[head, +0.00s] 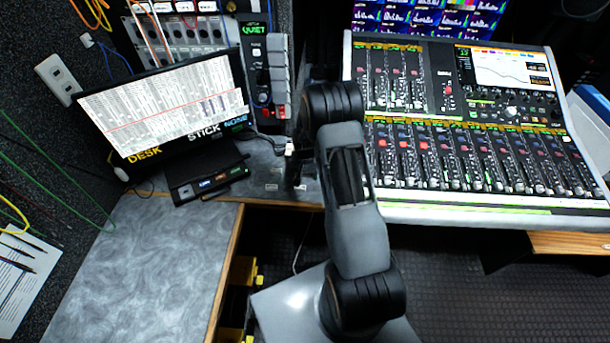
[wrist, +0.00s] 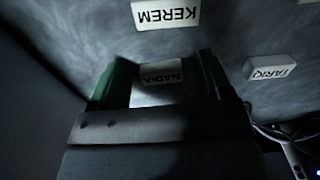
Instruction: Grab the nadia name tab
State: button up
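The nadia name tab (wrist: 162,77) is a small white block lettered NADIA. It lies in shadow on the grey desk in the wrist view, between the two green fingers of my gripper (wrist: 163,62). The fingers are apart, one on each side of the tab. I see no clear grip on it, and its lower part is dark. In the head view my arm covers most of the gripper, and I cannot pick out the nadia tab there.
The KEREM tab (wrist: 165,14) lies just beyond the fingertips, and the TARIQ tab (wrist: 268,68) lies to the right. A cable (wrist: 285,140) is at lower right. In the head view a monitor (head: 165,105) stands left and a mixing console (head: 470,130) right.

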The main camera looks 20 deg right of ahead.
jog(key=c, duration=0.9)
jog(key=shift+r, duration=0.15)
